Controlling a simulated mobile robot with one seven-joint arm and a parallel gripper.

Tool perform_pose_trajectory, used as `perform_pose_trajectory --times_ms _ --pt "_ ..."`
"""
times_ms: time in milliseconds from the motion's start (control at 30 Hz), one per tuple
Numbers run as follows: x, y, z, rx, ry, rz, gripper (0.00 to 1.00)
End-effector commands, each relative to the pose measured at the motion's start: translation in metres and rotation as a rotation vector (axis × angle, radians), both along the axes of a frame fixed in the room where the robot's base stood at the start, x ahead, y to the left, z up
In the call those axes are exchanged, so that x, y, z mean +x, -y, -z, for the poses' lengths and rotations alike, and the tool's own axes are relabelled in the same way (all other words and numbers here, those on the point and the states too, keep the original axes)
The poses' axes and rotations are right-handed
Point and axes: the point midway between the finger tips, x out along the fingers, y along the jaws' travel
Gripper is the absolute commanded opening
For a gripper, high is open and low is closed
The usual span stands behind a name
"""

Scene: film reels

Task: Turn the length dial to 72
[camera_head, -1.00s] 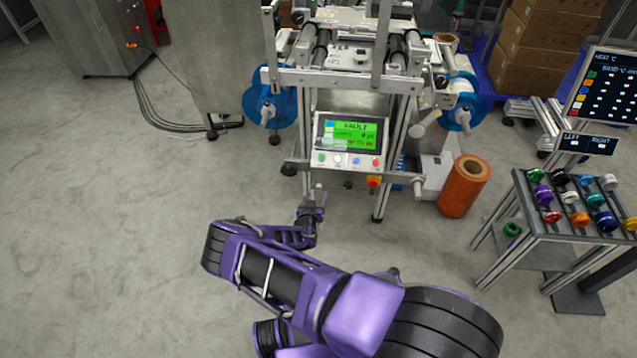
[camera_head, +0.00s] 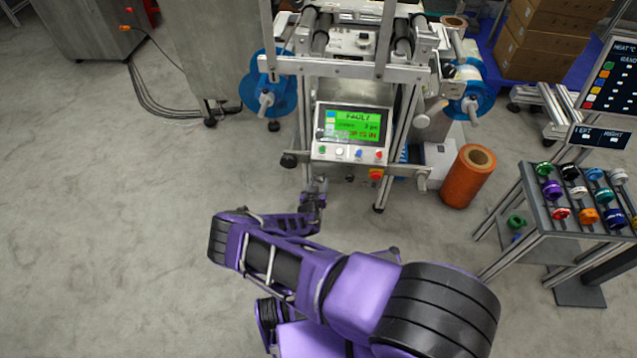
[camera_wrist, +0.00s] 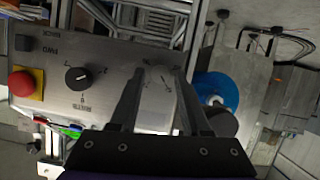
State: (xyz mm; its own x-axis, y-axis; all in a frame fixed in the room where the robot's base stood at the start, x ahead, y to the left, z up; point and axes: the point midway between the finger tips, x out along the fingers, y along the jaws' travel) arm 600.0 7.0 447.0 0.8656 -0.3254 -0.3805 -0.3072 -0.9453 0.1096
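The length dial looks to be the pale round knob (camera_wrist: 158,78) on the grey metal panel (camera_wrist: 110,62) in the wrist view. It lies between the tips of my gripper (camera_wrist: 158,82), and its scale is too small and faint to read. The two dark fingers stand apart, one on each side of the knob; I cannot tell whether they touch it. In the head view my gripper (camera_head: 315,190) is at the machine's front, below and left of the lit green screen (camera_head: 352,125). The dial cannot be made out there.
In the wrist view a black pointer knob (camera_wrist: 77,78) and a red button (camera_wrist: 21,83) on a yellow plate share the panel. The screen reads FAULT. An orange roll (camera_head: 464,185) stands right of the machine, and a rack of coloured spools (camera_head: 540,225) stands farther right.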

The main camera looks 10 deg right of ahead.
Motion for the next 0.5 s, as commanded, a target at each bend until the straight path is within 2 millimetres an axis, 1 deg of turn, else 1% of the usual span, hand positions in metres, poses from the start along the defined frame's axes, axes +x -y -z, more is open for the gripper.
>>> perform_pose_trajectory --times_ms 33,233,500 --pt "0.0000 0.0000 -0.0001 0.000 0.000 0.000 0.36" --pt "0.0000 0.0000 -0.0001 0.000 0.000 0.000 0.00" --pt "0.0001 0.0002 -0.0005 0.003 0.001 0.000 0.00"
